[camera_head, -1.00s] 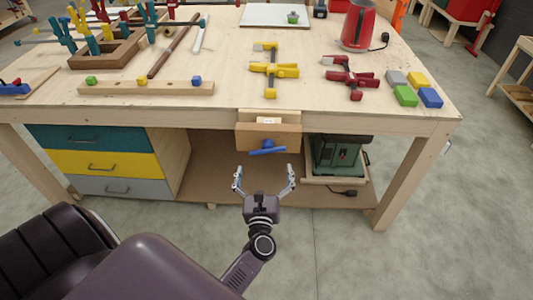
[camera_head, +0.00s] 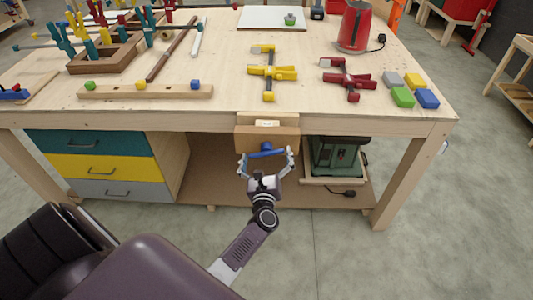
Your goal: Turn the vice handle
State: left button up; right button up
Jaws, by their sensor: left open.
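The wooden vice (camera_head: 253,134) is mounted on the front edge of the workbench. Its blue handle (camera_head: 266,150) sticks out from the vice's front face and lies almost level, tilted slightly. My left gripper (camera_head: 266,160) is open just in front of the vice, below and around the handle's bar. Its two fingers stand to the left and right of the bar's ends. I cannot tell whether the fingers touch the handle. My right gripper is not in view.
The workbench (camera_head: 330,118) carries a yellow clamp (camera_head: 270,72), a red clamp (camera_head: 350,80), coloured blocks (camera_head: 402,97) and a red kettle (camera_head: 356,27). Below stand drawers (camera_head: 95,166) at left and a green machine (camera_head: 338,157) at right. The floor in front is free.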

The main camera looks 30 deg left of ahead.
pick_arm(q)
jog(key=c, duration=1)
jog(key=shift+o, duration=0.2)
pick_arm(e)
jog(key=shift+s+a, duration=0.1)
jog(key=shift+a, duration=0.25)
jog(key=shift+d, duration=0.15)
